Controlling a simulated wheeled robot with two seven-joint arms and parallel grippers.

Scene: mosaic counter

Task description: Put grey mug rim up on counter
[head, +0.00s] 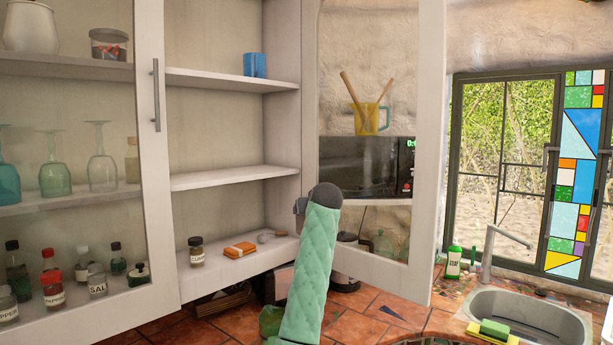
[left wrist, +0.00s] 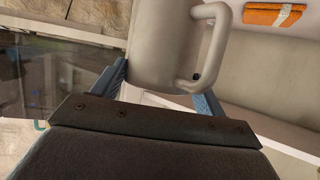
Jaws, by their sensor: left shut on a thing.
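In the left wrist view the grey mug (left wrist: 160,45) sits between the two blue fingers of my left gripper (left wrist: 164,88), which is shut on it. Its handle sticks out to the right in that view. The mug's top part is cut off by the frame edge, so I cannot tell which way the rim faces. In the head view my green-sleeved arm hides most of the gripper, near the right end of the cabinet's bottom shelf. The tiled counter (head: 377,312) lies below the cabinet. My right gripper is not in view.
The bottom shelf holds a spice jar (head: 196,252) and an orange packet (head: 239,250). An open glass door (head: 427,150) stands right of my arm. A soap bottle (head: 453,262) and a sink (head: 530,316) are at the right. Some counter by the door looks clear.

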